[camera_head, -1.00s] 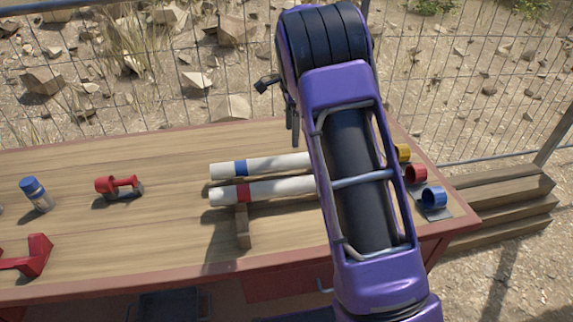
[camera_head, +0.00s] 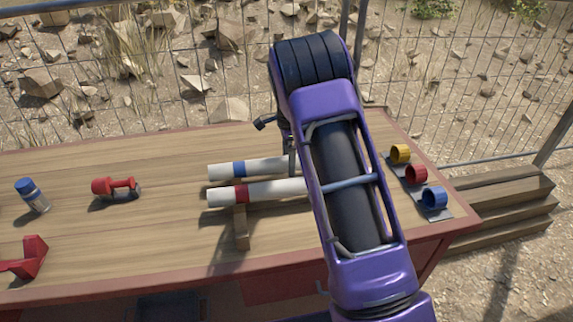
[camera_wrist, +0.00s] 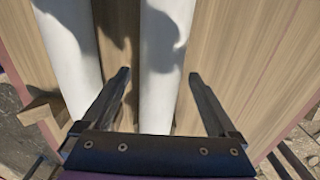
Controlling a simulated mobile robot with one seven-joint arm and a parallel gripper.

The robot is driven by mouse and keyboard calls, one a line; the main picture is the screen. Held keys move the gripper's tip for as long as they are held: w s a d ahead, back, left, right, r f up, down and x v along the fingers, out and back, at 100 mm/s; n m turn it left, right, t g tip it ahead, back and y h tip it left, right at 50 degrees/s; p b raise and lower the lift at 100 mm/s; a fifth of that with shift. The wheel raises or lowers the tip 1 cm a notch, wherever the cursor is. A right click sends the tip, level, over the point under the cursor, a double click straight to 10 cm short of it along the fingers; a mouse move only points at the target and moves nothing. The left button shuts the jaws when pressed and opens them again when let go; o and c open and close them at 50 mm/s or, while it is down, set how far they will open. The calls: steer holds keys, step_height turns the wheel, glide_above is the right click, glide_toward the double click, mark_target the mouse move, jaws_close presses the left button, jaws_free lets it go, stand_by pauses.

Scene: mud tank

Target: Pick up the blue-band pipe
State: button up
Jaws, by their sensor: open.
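The blue-band pipe (camera_head: 262,167) is white with a blue band near its left end. It lies behind the similar red-band pipe (camera_head: 265,190); my arm hides the right ends of both. My gripper (camera_head: 291,170) is open and points down at the blue-band pipe, right of its band. In the wrist view the open fingers of my gripper (camera_wrist: 158,73) show on either side of the right-hand white pipe (camera_wrist: 160,95), which appears to be the blue-band one. The left-hand pipe (camera_wrist: 72,45) lies outside the fingers. No bands show there.
A wooden support block (camera_head: 242,230) sticks out in front of the pipes. Yellow (camera_head: 400,153), red (camera_head: 416,174) and blue (camera_head: 434,198) rings stand at the table's right. A red-and-grey tool (camera_head: 117,188) and a blue-capped bottle (camera_head: 33,195) are at left. A wire fence runs behind.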

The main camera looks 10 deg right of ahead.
steer(key=shift+c, duration=0.3)
jaws_close()
steer(key=shift+r, duration=0.1)
